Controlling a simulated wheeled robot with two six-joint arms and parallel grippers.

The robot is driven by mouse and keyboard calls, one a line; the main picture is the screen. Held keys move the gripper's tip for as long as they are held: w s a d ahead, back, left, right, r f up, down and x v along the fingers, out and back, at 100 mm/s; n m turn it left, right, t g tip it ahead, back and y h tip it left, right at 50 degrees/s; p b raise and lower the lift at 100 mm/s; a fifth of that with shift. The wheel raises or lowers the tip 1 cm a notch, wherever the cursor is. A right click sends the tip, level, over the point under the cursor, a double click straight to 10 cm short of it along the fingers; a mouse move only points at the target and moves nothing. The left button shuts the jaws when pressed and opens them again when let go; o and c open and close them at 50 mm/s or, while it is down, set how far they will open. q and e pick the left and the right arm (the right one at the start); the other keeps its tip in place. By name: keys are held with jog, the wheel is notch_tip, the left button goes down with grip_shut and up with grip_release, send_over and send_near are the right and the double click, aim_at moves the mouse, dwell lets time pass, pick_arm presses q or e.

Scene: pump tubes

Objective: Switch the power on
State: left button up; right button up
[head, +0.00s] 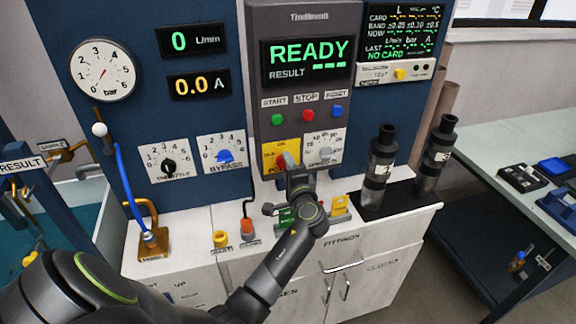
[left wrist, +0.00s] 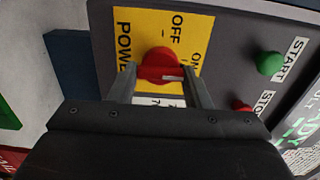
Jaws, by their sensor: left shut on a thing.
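The power switch is a red rotary knob on a yellow plate (left wrist: 140,35) marked OFF, ON and POWER. In the left wrist view the red knob (left wrist: 158,66) sits between the two fingers of my left gripper (left wrist: 160,84), which is shut on it. The knob's white pointer mark faces right in that view, toward the side where ON is printed. In the head view my left gripper (head: 292,172) reaches up to the yellow plate (head: 273,152) and partly covers the knob. The display (head: 308,57) above reads READY. My right gripper is not in view.
Green, red and blue buttons (head: 308,114) sit above the plate. A speed dial (head: 325,152) is just right of it. Two dark pump tubes (head: 379,170) stand in a black tray at the right. Small fittings (head: 221,239) lie on the counter below.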

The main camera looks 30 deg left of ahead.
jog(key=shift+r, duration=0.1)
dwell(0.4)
pick_arm(q)
jog(key=o, duration=1)
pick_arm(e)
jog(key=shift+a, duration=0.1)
pick_arm(q)
jog(key=shift+f, duration=0.1)
